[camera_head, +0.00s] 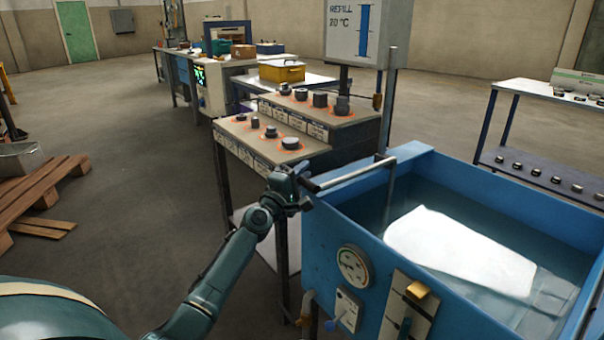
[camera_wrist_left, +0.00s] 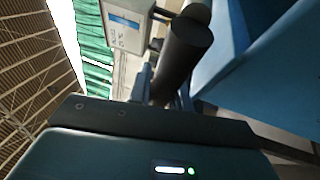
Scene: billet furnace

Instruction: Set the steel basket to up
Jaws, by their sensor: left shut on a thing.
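The blue tank (camera_head: 440,160) of water stands at the right in the head view. My left gripper (camera_head: 304,181) is shut at the dark outer end of the handle bar, beside the tank's left corner. The left wrist view shows the dark round grip (camera_wrist_left: 183,62) at the jaws. My right gripper is in neither view.
A stepped bench (camera_head: 300,115) with dark parts on orange rings stands beyond my left gripper. A gauge (camera_head: 354,266) and a lever panel are on the tank's front. A sign (camera_head: 356,32) reads "REFILL 20 °C". A pallet (camera_head: 45,190) lies left; the floor between is clear.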

